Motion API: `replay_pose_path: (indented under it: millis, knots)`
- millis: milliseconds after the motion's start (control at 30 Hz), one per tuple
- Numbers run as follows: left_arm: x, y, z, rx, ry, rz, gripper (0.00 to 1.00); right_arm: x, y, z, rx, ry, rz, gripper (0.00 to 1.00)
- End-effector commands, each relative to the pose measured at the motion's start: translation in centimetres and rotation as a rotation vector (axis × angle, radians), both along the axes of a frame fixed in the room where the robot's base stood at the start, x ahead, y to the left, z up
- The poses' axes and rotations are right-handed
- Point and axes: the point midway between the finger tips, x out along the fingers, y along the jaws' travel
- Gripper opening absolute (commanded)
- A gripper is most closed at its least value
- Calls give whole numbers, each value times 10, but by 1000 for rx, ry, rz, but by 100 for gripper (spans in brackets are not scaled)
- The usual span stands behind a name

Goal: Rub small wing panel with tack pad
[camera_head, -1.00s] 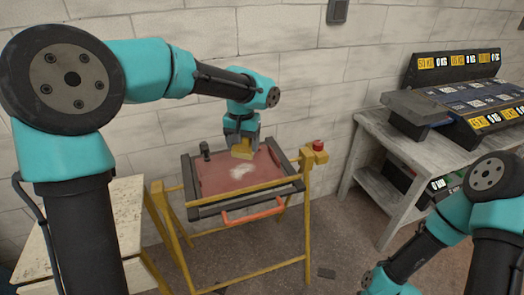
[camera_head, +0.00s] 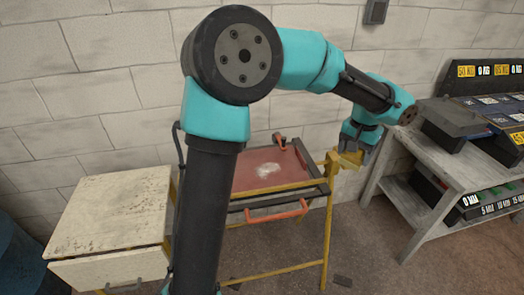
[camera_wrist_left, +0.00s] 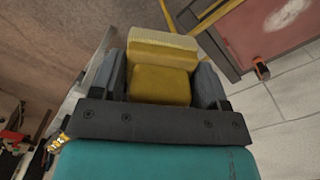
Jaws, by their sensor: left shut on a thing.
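The wing panel (camera_head: 240,183) is a flat red-brown sheet lying in a dark frame on a yellow trestle in the head view. A pale, whitish patch (camera_head: 265,170) marks its surface. The panel also shows at the top right of the left wrist view (camera_wrist_left: 250,32). My left gripper (camera_head: 354,152) is shut on the yellow tack pad (camera_wrist_left: 160,70), a block with a paler far edge. In the head view the pad (camera_head: 349,159) is to the right of the panel, off its surface. My left arm hides the panel's left part. My right gripper is not in view.
An orange handle (camera_head: 275,217) runs along the frame's front, and a small red-and-black fitting (camera_head: 282,143) is at its back edge. A worn pale cabinet (camera_head: 115,210) stands left. A grey bench (camera_head: 440,175) with dark, labelled bins stands right. A block wall is behind.

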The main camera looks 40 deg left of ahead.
Motion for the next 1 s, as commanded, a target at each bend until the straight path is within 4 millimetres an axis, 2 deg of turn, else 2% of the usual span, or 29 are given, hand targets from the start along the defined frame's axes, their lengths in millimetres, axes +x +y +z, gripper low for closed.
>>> replay_pose_path:
  millis: [233, 367, 467, 667, 800, 1000]
  knots:
    - [0, 4, -2, -1, 0, 12, 50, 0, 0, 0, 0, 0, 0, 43]
    - [0, 24, -8, -3, 2, 70, 50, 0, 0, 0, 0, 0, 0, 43]
    - [-1, 52, -18, -6, 3, 152, 50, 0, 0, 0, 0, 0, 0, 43]
    - [-11, 127, -45, -10, 6, 382, 50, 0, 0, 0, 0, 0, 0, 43]
    - [-26, 182, -64, -11, 5, 556, 50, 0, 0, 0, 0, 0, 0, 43]
    - [-58, 253, -90, -6, 4, 792, 50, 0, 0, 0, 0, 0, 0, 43]
